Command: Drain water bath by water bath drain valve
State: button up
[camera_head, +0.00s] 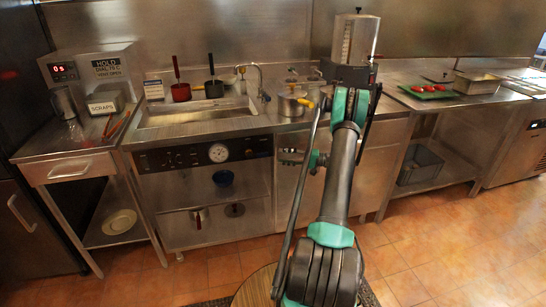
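The metal basin (197,112) set into the steel counter is the likeliest water bath, though I cannot confirm this. A small tap with a yellow part (241,70) stands at its back edge. My gripper (287,156) seems to be the small dark and metallic end left of my teal wrist, in front of the cabinet below the counter. My arm hides part of it, and it is too small to show whether its fingers are open or shut. I cannot pick out the drain valve with certainty.
A lidded metal pot (290,103) stands right of the basin. A control panel with a round dial (218,152) is below. A green tray (428,91) sits at right. The tiled floor at right is clear.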

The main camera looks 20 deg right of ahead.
jog(key=shift+v, duration=1.7)
jog(key=s+a+r+g+h, duration=0.2)
jog(key=s+a+r+h, duration=0.25)
jog(key=a, duration=0.35)
jog(key=s+a+r+g+h, duration=0.1)
jog(key=s+a+r+h, duration=0.2)
jog(key=s+a, duration=0.35)
jog(key=s+f+n+h, duration=0.2)
jog(key=s+h, duration=0.7)
jog(key=s, duration=1.6)
jog(key=n, duration=0.2)
jog(key=shift+s+a+f+n, duration=0.2)
jog(key=shift+s+n, duration=0.1)
